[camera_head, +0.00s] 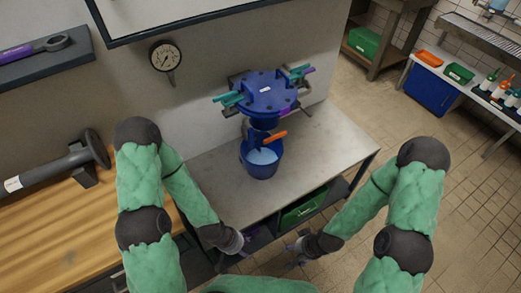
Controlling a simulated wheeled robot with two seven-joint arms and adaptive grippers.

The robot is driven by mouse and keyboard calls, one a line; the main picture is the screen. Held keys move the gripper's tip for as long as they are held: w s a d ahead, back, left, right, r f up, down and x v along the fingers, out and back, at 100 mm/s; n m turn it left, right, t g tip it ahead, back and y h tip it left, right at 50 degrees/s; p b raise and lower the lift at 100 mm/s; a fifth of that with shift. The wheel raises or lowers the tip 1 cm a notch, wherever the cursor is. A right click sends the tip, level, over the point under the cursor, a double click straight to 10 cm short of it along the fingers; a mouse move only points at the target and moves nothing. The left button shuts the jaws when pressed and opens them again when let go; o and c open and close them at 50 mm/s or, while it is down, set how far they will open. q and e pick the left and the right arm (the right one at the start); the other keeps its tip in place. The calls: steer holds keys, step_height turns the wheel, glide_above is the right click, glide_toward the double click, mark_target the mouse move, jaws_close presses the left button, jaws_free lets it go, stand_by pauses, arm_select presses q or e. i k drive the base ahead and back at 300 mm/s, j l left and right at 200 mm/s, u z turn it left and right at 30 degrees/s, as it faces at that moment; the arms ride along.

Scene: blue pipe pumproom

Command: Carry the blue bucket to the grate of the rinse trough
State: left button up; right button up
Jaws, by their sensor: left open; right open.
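The blue bucket (259,171) stands upright on the grey bench under a blue flanged pipe fitting (268,95). Pale blue-white contents show inside it. An orange handle-like part (274,138) is just above its rim. A ribbed metal surface with a tap above it, seemingly the grate of the rinse trough (482,36), is at the far upper right. My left gripper (231,262) is open and empty at the bench's front edge, below the bucket in the picture. My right gripper (289,256) is open and empty, to the right of the left one. Neither touches the bucket.
The grey bench (325,150) is clear right of the bucket. Green and purple crates sit on its lower shelf. A wooden worktop (90,225) with a grey tool stands left. Tiled floor (420,110) lies open on the right, before a counter with bottles (508,97) and bins.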

mark_target(262, 162)
steer(key=k+u, duration=0.15)
steer(key=k, duration=0.5)
steer(key=i+l+u, duration=0.1)
steer(key=u, duration=0.25)
steer(key=l+u, duration=0.2)
steer(key=u, duration=0.2)
steer(key=i+l+u, duration=0.1)
steer(key=u, duration=0.25)
steer(key=i+l, duration=0.1)
steer(key=l, duration=1.2)
steer(key=i+l, duration=0.15)
steer(key=l, duration=0.5)
steer(key=i+l, duration=0.1)
steer(key=l, duration=0.55)
steer(key=i+l, duration=0.1)
steer(key=l, duration=0.55)
